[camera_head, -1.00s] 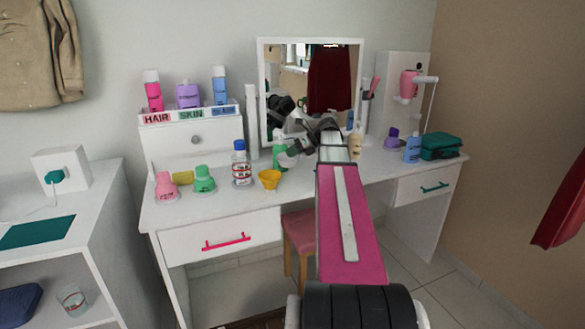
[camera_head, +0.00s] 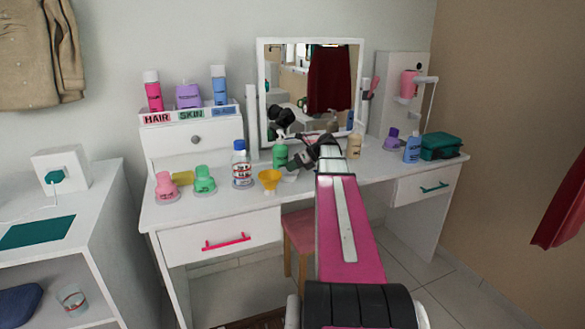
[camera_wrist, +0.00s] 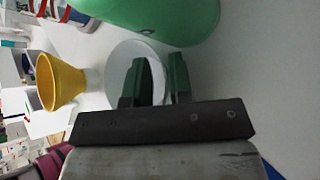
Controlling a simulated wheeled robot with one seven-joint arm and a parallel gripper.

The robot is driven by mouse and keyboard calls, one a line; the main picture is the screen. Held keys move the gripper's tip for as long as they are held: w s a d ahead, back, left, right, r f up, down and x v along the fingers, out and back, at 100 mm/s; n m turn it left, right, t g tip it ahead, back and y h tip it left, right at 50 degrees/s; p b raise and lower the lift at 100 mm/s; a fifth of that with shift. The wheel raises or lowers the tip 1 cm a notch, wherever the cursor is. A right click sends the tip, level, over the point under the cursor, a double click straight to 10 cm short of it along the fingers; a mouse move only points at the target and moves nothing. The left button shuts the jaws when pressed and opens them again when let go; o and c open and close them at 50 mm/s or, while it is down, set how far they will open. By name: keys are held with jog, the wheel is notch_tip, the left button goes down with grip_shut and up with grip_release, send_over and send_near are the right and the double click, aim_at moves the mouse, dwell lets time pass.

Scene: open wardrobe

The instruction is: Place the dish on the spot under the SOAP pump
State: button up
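The dish (camera_wrist: 118,62) is a round white shallow piece in the wrist view. It also shows as a small white patch (camera_head: 290,178) low beside my gripper in the head view. My gripper (camera_wrist: 160,68) has its two dark green fingers close together, one over the dish and one at its right rim, with the rim between them. A narrow gap shows between the tips. My gripper also shows over the vanity in the head view (camera_head: 298,163). The green SOAP pump bottle (camera_head: 280,155) stands just behind; its green body (camera_wrist: 165,15) is close beyond the dish.
A yellow funnel-shaped cup (camera_head: 269,179) stands left of the dish. A blue-capped bottle (camera_head: 241,165) and pink (camera_head: 166,187) and green (camera_head: 204,180) containers stand farther left. The mirror (camera_head: 312,85) rises behind. A beige bottle (camera_head: 354,146) stands to the right.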

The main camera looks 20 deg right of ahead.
jog(key=v, duration=1.2)
